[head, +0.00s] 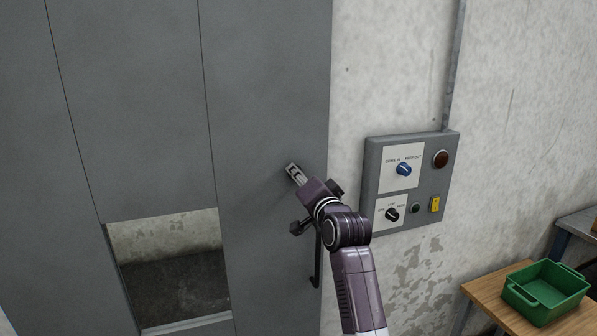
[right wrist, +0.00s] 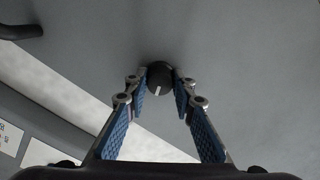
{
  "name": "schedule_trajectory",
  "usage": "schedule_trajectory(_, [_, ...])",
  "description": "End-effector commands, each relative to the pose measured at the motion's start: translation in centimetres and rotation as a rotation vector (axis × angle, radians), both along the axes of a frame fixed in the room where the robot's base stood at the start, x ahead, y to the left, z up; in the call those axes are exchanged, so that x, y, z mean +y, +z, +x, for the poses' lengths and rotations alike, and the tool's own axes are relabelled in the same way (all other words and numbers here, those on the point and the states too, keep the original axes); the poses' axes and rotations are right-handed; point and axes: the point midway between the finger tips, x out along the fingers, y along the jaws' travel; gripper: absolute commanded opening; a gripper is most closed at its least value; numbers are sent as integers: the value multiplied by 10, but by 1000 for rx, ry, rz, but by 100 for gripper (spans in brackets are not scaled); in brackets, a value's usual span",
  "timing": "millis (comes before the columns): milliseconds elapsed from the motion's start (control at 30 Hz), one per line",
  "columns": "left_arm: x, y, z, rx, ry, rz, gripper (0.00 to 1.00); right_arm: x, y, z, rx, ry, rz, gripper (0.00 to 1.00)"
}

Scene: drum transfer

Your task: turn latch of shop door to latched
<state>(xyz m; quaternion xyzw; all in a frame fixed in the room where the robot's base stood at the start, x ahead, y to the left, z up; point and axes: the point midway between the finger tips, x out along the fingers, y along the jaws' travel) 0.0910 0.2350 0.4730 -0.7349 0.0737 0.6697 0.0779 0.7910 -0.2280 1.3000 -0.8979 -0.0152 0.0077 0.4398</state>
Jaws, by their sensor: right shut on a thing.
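The grey shop door (head: 265,100) fills the left of the head view. Its latch is a round black knob (right wrist: 160,74) with a short white mark, seen in the right wrist view. The mark points down, slightly left, in that picture. My right gripper (head: 293,170) is at the door face near its right edge. In the right wrist view its blue-padded fingers (right wrist: 162,85) are closed on the two sides of the knob. In the head view the gripper hides the latch. I cannot read any latch labels. My left gripper is not in view.
A dark door handle (head: 317,262) hangs below my right gripper. A grey control box (head: 372,160) with knobs and buttons is on the wall to the right. A green bin (head: 545,291) stands on a wooden table (head: 490,291) at lower right. The door has a low opening (head: 170,262).

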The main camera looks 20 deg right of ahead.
Motion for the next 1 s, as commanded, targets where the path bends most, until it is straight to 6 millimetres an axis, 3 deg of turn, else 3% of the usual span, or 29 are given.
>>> schedule_trajectory(500, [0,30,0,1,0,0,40,0,1,0,13,-1,344,0])
schedule_trajectory(1000, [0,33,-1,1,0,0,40,0,-1,0,14,0,407,0])
